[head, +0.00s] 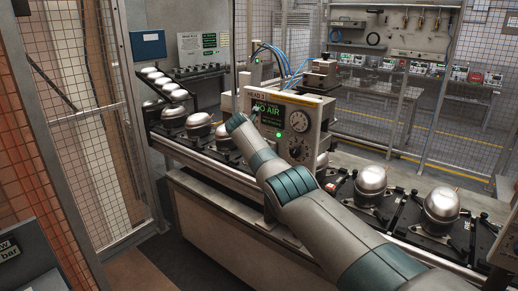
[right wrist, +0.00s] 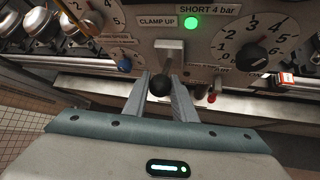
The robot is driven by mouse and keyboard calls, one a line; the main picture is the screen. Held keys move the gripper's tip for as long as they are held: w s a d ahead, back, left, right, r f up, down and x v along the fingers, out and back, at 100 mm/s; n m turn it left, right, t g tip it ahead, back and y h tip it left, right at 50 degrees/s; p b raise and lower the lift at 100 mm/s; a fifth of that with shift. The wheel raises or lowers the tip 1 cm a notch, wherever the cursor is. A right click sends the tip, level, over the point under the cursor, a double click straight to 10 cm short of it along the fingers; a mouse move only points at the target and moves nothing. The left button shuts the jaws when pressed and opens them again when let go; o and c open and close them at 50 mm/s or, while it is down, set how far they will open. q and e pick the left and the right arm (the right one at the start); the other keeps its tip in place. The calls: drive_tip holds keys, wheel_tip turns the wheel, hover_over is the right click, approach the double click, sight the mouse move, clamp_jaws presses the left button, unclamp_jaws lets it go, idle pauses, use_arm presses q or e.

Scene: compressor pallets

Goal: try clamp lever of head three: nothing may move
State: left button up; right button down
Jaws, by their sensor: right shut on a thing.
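The head three box (head: 293,108) stands over the line in the head view, marked HEAD 3, with a green display that seems to read NO AIR. In the right wrist view, the clamp lever (right wrist: 169,57) comes out of the panel under a CLAMP UP label and ends in a black ball knob (right wrist: 160,86). My right gripper (right wrist: 160,92) is shut on the knob, one finger on each side. In the head view my right arm reaches up to the box, and its fingers are hidden there. My left gripper is not in view.
A green lamp (right wrist: 190,22) is lit beside CLAMP UP, under a SHORT 4 bar plate. A dial (right wrist: 255,48), a blue knob (right wrist: 123,64) and a small red-tipped lever (right wrist: 212,96) are close by. Domed compressors (head: 372,180) stand on pallets both sides. Mesh fencing (head: 85,110) is at left.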

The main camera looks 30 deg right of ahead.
drive_tip(key=shift+r, duration=0.1)
idle(0.4)
drive_tip(key=c, duration=1.5)
unclamp_jaws()
drive_tip(key=shift+d, duration=0.1)
drive_tip(key=shift+o, duration=0.2)
drive_tip(key=b+v, duration=0.6)
drive_tip(key=v, duration=1.1)
drive_tip(key=shift+s, duration=0.15)
drive_tip(key=shift+r, duration=0.1)
